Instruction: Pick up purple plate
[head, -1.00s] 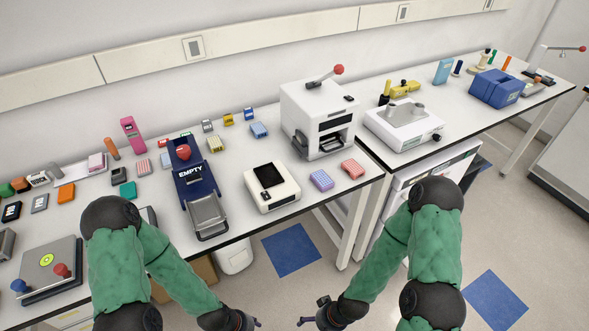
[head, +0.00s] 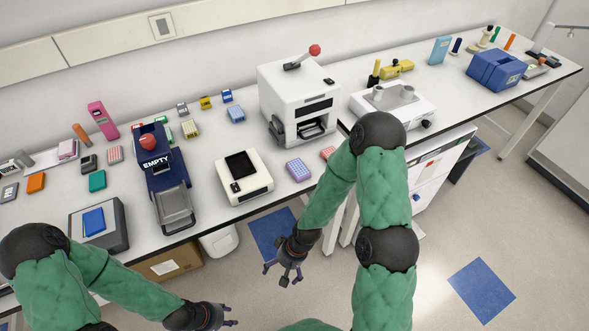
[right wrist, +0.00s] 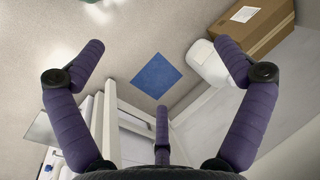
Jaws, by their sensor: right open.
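The purple plate (head: 299,170) lies flat on the bench near its front edge, between a white box-shaped device and a red plate. My right gripper (head: 287,276) hangs below and in front of the bench edge, apart from the plate. In the right wrist view its fingers (right wrist: 165,70) are spread wide with nothing between them. My left gripper (head: 230,315) is low at the bottom of the head view, away from the bench top; its fingers look apart and empty. The purple plate does not show in the right wrist view.
A white device with a black screen (head: 243,178) stands left of the plate. A tall white machine with a red-knobbed lever (head: 297,95) stands behind it. The red plate (head: 328,153) is partly hidden by my right arm. A cardboard box (right wrist: 253,25) sits under the bench.

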